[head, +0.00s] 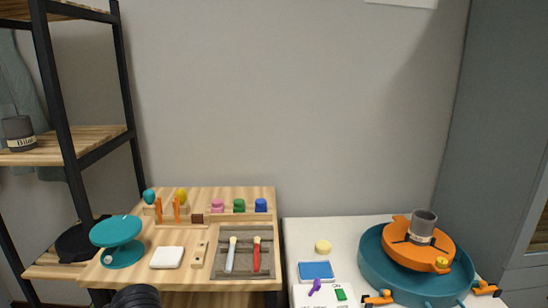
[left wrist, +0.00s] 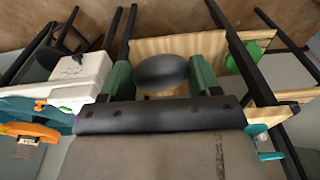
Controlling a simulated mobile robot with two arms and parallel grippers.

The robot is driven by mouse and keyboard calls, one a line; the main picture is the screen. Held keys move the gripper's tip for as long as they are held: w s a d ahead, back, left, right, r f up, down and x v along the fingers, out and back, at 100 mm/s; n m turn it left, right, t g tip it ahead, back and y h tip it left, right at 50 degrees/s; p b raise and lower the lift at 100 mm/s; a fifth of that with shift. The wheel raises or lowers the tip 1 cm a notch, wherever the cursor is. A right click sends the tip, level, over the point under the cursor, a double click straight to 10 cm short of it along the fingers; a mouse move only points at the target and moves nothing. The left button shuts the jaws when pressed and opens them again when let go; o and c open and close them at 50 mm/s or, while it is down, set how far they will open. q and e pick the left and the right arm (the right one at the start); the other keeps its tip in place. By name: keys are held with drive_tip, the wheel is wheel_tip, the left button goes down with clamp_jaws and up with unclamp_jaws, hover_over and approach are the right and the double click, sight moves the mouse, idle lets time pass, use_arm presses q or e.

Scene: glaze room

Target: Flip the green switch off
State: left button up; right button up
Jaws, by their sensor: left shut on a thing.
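The green switch (head: 340,294) is on a white panel (head: 327,299) at the bottom edge of the head view, beside a purple lever (head: 314,287). It is too small to tell which way it is set. My left gripper (left wrist: 162,75) shows in the left wrist view, its green fingers shut on a dark grey rounded thing (left wrist: 162,72). What that thing is I cannot tell. My right gripper is in neither view.
A teal basin (head: 370,281) with an orange wheel (head: 402,267) and a grey cup (head: 422,224) stands right of the panel. A blue sponge-like block (head: 316,270) lies behind it. A wooden table (head: 140,281) with tools stands left.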

use_arm(q)
drive_tip(key=s+r+p, duration=0.2)
drive_tip(key=s+r, duration=0.1)
drive_tip(key=shift+r+p, duration=0.3)
drive_tip(key=shift+p, duration=0.1)
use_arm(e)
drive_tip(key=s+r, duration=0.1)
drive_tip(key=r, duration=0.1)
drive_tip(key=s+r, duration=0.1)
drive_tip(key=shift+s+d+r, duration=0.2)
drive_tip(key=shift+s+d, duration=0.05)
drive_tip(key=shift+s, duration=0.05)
